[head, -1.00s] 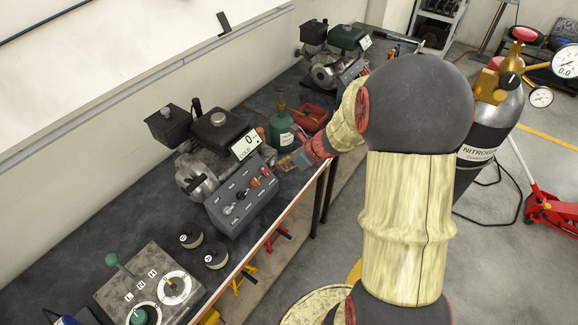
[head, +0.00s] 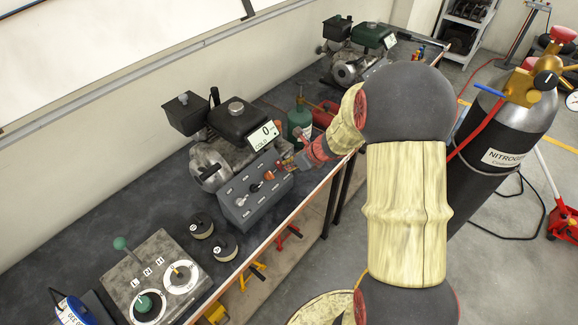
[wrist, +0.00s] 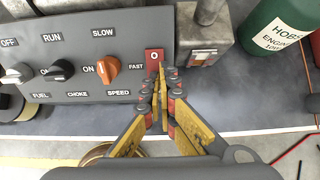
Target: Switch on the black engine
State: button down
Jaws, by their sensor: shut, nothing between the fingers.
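The black engine (head: 238,118) stands on the bench in the head view, with a black tank, a display reading 0 COLD (head: 264,136) and a grey control panel (head: 245,210) in front. In the wrist view the panel (wrist: 90,22) carries a black knob (wrist: 60,70), an orange knob (wrist: 107,70) and, at its right end, a red switch (wrist: 154,56) marked O. My gripper (wrist: 166,73) is shut and empty, its tips just in front of the red switch's lower right side. Contact cannot be told. In the head view my gripper (head: 289,166) is small beside the panel's right end.
A green bottle (head: 299,122) stands right of the engine; a second engine (head: 355,62) is further back. Two round weights (head: 224,247) and a lever-and-dial box (head: 158,280) sit nearer. A nitrogen cylinder (head: 499,145) stands on the floor at right.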

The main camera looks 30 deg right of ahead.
jog(key=shift+f+b, duration=0.65)
jog(key=shift+b, duration=0.15)
jog(key=b, duration=0.2)
jog(key=shift+f+t+b, duration=0.2)
jog(key=shift+t+b, duration=0.15)
jog(key=shift+t, duration=0.05)
jog(key=shift+s+a, duration=0.1)
jog(key=shift+a, duration=0.1)
jog(key=shift+r, duration=0.15)
jog(key=shift+r+p, duration=0.65)
jog(key=shift+w+r, duration=0.2)
